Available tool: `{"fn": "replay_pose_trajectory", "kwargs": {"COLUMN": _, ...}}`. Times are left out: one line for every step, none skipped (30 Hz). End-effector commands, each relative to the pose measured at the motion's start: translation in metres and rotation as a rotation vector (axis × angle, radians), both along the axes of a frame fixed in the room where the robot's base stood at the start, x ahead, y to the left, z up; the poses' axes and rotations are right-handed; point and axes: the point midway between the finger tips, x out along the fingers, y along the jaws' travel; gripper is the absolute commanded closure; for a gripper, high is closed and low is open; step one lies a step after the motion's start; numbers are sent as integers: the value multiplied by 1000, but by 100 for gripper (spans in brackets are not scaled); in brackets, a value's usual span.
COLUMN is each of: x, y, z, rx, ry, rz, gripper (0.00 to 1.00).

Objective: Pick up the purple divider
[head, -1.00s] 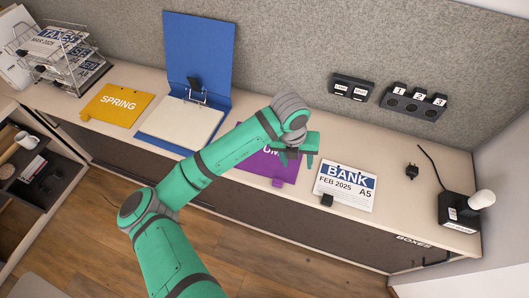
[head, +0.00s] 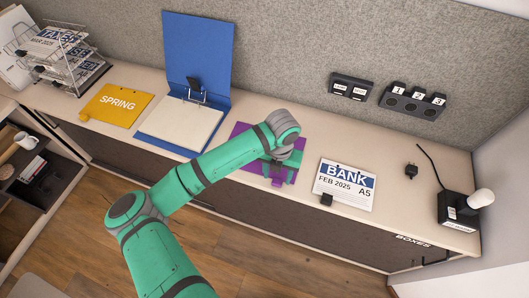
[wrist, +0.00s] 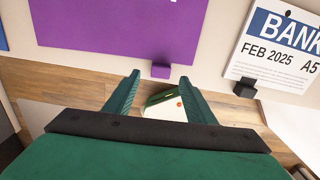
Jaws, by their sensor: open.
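The purple divider (head: 251,169) lies flat on the counter between the blue binder and the BANK sheet. My wrist and gripper cover part of it in the head view. In the wrist view the purple divider (wrist: 118,26) fills the upper left, with a small purple tab (wrist: 161,71) sticking out from its front edge. My gripper (wrist: 160,77) is open and empty. Its two fingertips stand left and right of the tab in that picture; I cannot tell the height gap. In the head view my gripper (head: 277,171) is over the divider's right front part.
The BANK sheet (head: 344,186) with a black clip (head: 326,199) lies close on the right. A grey panel wall (head: 290,50) rises behind. The counter's front edge is near, with wood floor below.

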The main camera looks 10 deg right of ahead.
Motion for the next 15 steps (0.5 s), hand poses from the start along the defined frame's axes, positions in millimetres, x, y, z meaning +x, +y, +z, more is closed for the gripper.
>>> {"fn": "replay_pose_trajectory", "kwargs": {"x": -1, "y": -1, "z": -7, "rx": -2, "ry": 3, "rz": 2, "gripper": 50}}
{"fn": "replay_pose_trajectory", "kwargs": {"x": -2, "y": -1, "z": -12, "rx": -2, "ry": 3, "rz": 2, "gripper": 50}}
{"fn": "replay_pose_trajectory", "kwargs": {"x": -2, "y": -1, "z": -18, "rx": 0, "ry": 2, "rz": 2, "gripper": 50}}
{"fn": "replay_pose_trajectory", "kwargs": {"x": -2, "y": 0, "z": -22, "rx": 0, "ry": 2, "rz": 3, "gripper": 50}}
{"fn": "replay_pose_trajectory", "kwargs": {"x": -2, "y": 0, "z": -26, "rx": -1, "ry": 3, "rz": 3, "gripper": 50}}
{"fn": "replay_pose_trajectory", "kwargs": {"x": -2, "y": -1, "z": -31, "rx": -1, "ry": 2, "rz": 4, "gripper": 50}}
{"fn": "replay_pose_trajectory", "kwargs": {"x": -2, "y": -1, "z": -34, "rx": -2, "ry": 1, "rz": 4, "gripper": 50}}
{"fn": "replay_pose_trajectory", "kwargs": {"x": -2, "y": -1, "z": -36, "rx": -1, "ry": 1, "rz": 3, "gripper": 50}}
{"fn": "replay_pose_trajectory", "kwargs": {"x": -2, "y": -1, "z": -37, "rx": -1, "ry": 1, "rz": 3, "gripper": 50}}
{"fn": "replay_pose_trajectory", "kwargs": {"x": -2, "y": -1, "z": -38, "rx": -1, "ry": 1, "rz": 3, "gripper": 50}}
{"fn": "replay_pose_trajectory", "kwargs": {"x": -2, "y": -1, "z": -38, "rx": -1, "ry": 1, "rz": 2, "gripper": 50}}
{"fn": "replay_pose_trajectory", "kwargs": {"x": -2, "y": -1, "z": -38, "rx": -1, "ry": 1, "rz": 2, "gripper": 50}}
{"fn": "replay_pose_trajectory", "kwargs": {"x": -2, "y": -1, "z": -37, "rx": -1, "ry": 1, "rz": 2, "gripper": 50}}
{"fn": "replay_pose_trajectory", "kwargs": {"x": -2, "y": -1, "z": -37, "rx": -1, "ry": 1, "rz": 2, "gripper": 50}}
{"fn": "replay_pose_trajectory", "kwargs": {"x": -2, "y": -1, "z": -37, "rx": -1, "ry": 1, "rz": 2, "gripper": 52}}
